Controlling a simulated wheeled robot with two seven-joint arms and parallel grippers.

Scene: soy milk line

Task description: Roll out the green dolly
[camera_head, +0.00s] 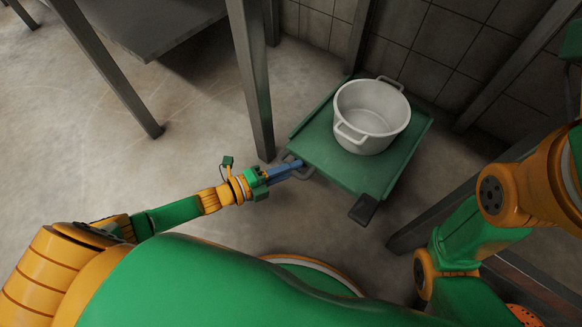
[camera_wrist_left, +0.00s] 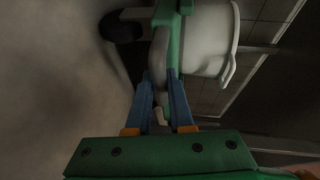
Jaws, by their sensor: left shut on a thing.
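The green dolly (camera_head: 318,152) is a flat low platform on the floor, with a dark wheel or foot (camera_head: 363,208) at its near corner. A pale two-handled pot (camera_head: 372,116) stands on it. My left gripper (camera_head: 300,165) reaches the dolly's near left edge and is shut on its grey handle (camera_head: 303,173). In the left wrist view the blue fingers close around the grey handle bar (camera_wrist_left: 158,62), with the green dolly edge (camera_wrist_left: 174,55) behind it. My right arm shows at the right of the head view, but its gripper is out of view.
A metal table leg (camera_head: 252,80) stands just left of the dolly. More legs and frame bars (camera_head: 430,226) stand to the right. A tiled wall (camera_head: 440,45) is behind. The concrete floor (camera_head: 200,110) is open at the left and between the dolly and my base.

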